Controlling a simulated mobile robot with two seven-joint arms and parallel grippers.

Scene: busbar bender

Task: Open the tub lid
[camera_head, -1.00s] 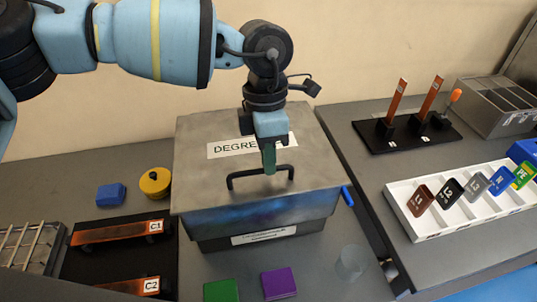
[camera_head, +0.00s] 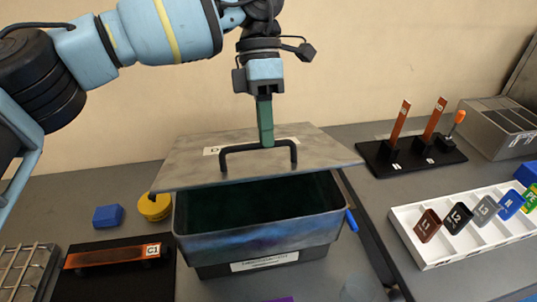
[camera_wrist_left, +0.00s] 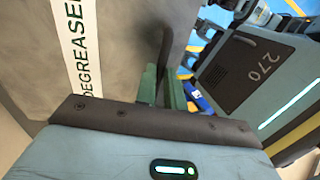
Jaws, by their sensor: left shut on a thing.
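The grey tub lid (camera_head: 320,153) is raised and tilted above the tub, with its front edge clear of the rim and the dark inside showing. Its black handle (camera_head: 226,162) stands on top. My left gripper (camera_head: 266,138) points down from above and is shut on the handle's middle bar. The left wrist view shows the green fingers (camera_wrist_left: 163,88) at the dark handle, beside the lid's DEGREASER label (camera_wrist_left: 82,45). The tub (camera_head: 260,222) stands on the bench, its walls stained blue. Whether the lid's back edge touches the tub is hidden. My right gripper is not in view.
A blue block (camera_head: 108,216) and a yellow round item (camera_head: 154,206) sit left of the tub, behind a C1 bar (camera_head: 105,256). At right are a white tray (camera_head: 425,254) of labelled tiles and a black stand (camera_head: 375,156) with copper bars.

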